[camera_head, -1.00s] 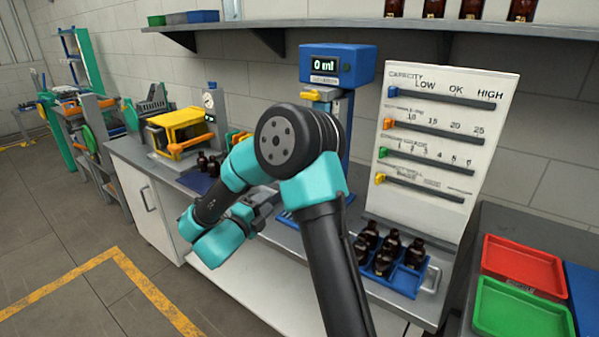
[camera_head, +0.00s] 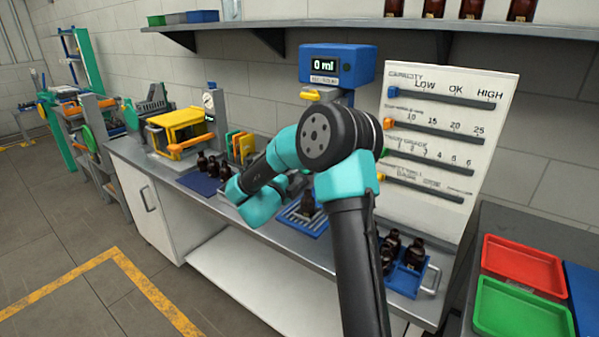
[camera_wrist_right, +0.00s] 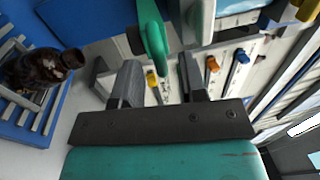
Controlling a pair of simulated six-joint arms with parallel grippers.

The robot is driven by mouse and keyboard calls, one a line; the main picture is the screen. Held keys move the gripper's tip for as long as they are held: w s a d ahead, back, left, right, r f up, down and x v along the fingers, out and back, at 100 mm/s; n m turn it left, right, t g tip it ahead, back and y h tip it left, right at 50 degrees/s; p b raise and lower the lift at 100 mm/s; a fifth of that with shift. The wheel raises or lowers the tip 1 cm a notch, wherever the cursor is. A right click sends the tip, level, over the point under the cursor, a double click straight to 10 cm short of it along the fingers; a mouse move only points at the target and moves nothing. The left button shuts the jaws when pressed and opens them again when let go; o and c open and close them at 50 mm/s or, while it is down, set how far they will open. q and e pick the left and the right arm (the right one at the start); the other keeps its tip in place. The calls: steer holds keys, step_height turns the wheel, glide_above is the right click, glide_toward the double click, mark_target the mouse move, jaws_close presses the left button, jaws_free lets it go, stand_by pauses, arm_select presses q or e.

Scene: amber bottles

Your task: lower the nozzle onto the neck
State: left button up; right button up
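The dispenser (camera_head: 337,64) has a blue head reading 0 ml and a yellow part (camera_head: 311,95) beneath it. A dark amber bottle (camera_head: 308,204) stands on a blue slatted tray (camera_head: 300,224) below the dispenser. The bottle also shows at the left of the right wrist view (camera_wrist_right: 42,68). A green curved handle (camera_wrist_right: 153,38) lies just past and between the fingertips of my right gripper (camera_wrist_right: 158,82). That gripper is open and empty. In the head view it is mostly hidden by my arm. I cannot make out the nozzle tip over the neck. My left gripper is not in view.
Several bottles (camera_head: 389,250) sit in a blue carrier (camera_head: 407,281) at right. More bottles stand on a dark blue mat (camera_head: 199,182) at left. A slider board (camera_head: 440,140) stands behind. Red (camera_head: 523,266) and green (camera_head: 521,309) trays are at far right.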

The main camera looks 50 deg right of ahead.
steer(key=shift+w+d+r, duration=0.1)
steer(key=shift+d, duration=0.55)
steer(key=shift+w+d+r, duration=0.1)
steer(key=shift+d, duration=0.5)
steer(key=shift+c, duration=0.4)
jaws_close()
